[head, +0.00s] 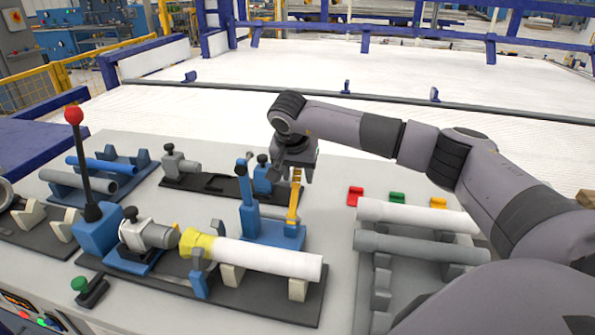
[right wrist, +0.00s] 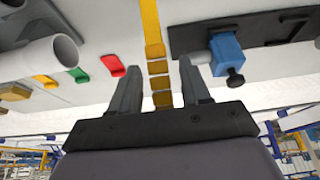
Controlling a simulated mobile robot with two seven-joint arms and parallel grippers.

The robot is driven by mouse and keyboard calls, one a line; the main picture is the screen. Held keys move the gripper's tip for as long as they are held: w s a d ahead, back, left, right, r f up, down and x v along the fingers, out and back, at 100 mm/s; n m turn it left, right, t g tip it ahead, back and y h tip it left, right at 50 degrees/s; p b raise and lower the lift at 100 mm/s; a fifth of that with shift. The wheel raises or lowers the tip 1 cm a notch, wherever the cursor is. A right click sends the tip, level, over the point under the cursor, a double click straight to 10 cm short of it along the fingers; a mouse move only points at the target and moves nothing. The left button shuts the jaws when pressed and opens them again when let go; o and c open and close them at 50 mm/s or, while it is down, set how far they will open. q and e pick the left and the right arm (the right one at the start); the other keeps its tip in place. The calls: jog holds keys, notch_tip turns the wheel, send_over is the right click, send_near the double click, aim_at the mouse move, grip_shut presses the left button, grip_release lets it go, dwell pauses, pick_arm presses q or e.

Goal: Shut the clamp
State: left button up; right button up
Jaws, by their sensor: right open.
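A blue clamp (head: 273,232) with an upright yellow lever (head: 294,200) stands in the middle of the bench. A white pipe with a yellow end (head: 255,256) lies on supports in front of it. My right gripper (head: 297,172) is at the top of the lever, pointing down. In the right wrist view my right gripper (right wrist: 160,82) is open, and the yellow lever (right wrist: 152,35) runs up between its two fingers. The lever's end appears to lie between the fingers; whether either finger touches it I cannot tell. My left gripper is not in view.
A red-knobbed stick (head: 74,118) rises from a blue block at left. A black plate (head: 210,187) with blue fittings lies behind the clamp. At right, a white pipe (head: 415,215) and a grey pipe (head: 420,246) rest on a rack, near red, green and yellow blocks.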

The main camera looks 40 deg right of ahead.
aim_at(296, 180)
grip_shut()
jog(key=shift+s+a+r+t+h+b, duration=0.45)
jog(key=shift+s+a+t+h, duration=0.15)
jog(key=shift+a+t+h, duration=0.15)
jog(key=shift+s+a+r+t+h+b, duration=0.3)
jog(key=shift+s+a+t+h+b, duration=0.4)
jog(key=shift+a+t+h+b, duration=0.25)
jog(key=shift+s+a+r+t+h+b, duration=0.25)
jog(key=shift+s+a+t+h+b, duration=0.45)
jog(key=shift+h+b, duration=0.35)
grip_release()
jog(key=shift+a, duration=0.1)
